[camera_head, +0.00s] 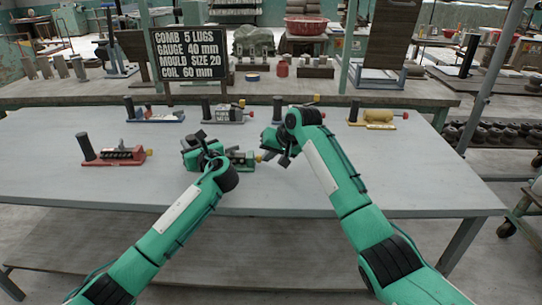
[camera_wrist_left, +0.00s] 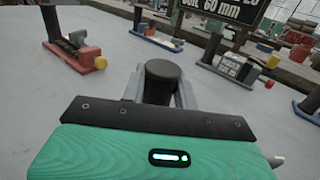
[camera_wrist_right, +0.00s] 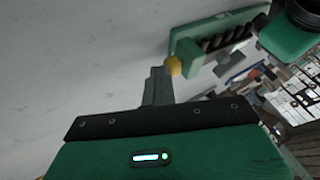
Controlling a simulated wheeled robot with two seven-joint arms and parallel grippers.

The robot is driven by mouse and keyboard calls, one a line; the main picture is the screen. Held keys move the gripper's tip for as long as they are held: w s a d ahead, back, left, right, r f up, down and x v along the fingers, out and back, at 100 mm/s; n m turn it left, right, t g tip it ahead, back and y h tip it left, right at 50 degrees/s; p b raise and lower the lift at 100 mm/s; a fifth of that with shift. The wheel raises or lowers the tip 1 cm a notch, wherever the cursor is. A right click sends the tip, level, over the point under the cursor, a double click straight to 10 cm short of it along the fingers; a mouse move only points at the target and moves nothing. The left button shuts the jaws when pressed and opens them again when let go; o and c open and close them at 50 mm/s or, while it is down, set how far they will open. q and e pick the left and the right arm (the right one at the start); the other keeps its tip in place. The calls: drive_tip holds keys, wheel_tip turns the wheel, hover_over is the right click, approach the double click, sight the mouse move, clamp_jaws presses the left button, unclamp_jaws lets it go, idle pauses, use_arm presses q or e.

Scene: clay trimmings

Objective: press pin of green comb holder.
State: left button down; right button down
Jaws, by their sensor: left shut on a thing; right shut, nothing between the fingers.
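The green comb holder (camera_head: 240,163) lies near the middle of the front table, partly hidden by my arms. In the right wrist view its green base (camera_wrist_right: 185,36) carries a row of dark lugs, with a yellow pin (camera_wrist_right: 173,66) at its near end. My left gripper (camera_head: 203,143) is shut on the holder's upright black handle (camera_wrist_left: 163,70), which stands between its fingers in the left wrist view. My right gripper (camera_wrist_right: 158,72) is shut and empty, its fingertips right beside the yellow pin. I cannot tell whether they touch it.
A red holder (camera_head: 118,157) stands at the left. Blue (camera_head: 160,116), grey (camera_head: 228,116) and yellow (camera_head: 378,120) holders stand along the back of the table. A black sign (camera_head: 190,54) with comb figures stands behind. The table's front left and right are clear.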

use_arm(q)
drive_tip(key=shift+d, duration=0.15)
use_arm(e)
drive_tip(key=shift+d, duration=0.3)
drive_tip(key=d, duration=0.3)
drive_tip(key=shift+w+d, duration=0.1)
drive_tip(key=v, duration=1)
use_arm(q)
drive_tip(key=c, duration=1)
unclamp_jaws()
